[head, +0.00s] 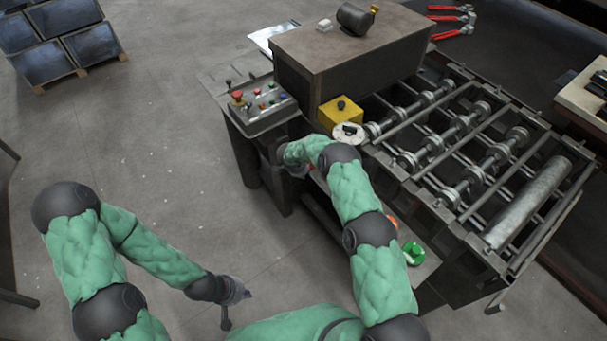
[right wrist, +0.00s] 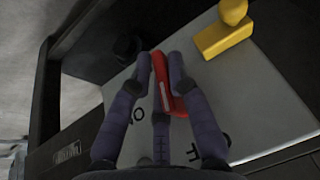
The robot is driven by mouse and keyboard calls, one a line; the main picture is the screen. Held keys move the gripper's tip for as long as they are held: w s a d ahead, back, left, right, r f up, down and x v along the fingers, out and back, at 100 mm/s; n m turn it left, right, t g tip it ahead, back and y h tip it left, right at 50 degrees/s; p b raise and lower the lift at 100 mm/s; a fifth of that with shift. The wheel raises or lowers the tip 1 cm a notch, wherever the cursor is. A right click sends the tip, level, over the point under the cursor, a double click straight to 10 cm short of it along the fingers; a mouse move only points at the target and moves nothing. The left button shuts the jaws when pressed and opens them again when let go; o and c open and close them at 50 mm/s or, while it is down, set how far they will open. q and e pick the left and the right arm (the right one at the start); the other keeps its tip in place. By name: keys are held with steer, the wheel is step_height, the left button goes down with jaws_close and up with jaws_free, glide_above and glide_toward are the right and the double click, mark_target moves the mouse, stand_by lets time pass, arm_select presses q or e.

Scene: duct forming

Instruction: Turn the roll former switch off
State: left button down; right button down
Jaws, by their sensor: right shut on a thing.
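The roll former (head: 470,165) stands at the right in the head view, with rows of metal rollers. In the right wrist view the red switch handle (right wrist: 165,97) sits on a pale plate (right wrist: 225,90) with dark letters, only partly readable. My right gripper (right wrist: 160,65) is shut on the red handle, its dark fingers on both sides of it.
A control box (head: 262,105) with several coloured buttons stands left of the machine's brown housing (head: 350,50). A yellow block (head: 340,112) is near the rollers. Open floor lies to the left.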

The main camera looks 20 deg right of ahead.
steer(key=shift+d+g+h+b, duration=0.1)
steer(key=shift+g+h+b, duration=0.2)
steer(key=shift+g+b, duration=0.7)
steer(key=shift+r, duration=0.1)
steer(key=c, duration=1.4)
jaws_free()
steer(key=shift+c, duration=0.2)
steer(key=v, duration=1.2)
steer(key=shift+s, duration=0.2)
steer(key=shift+d, duration=0.1)
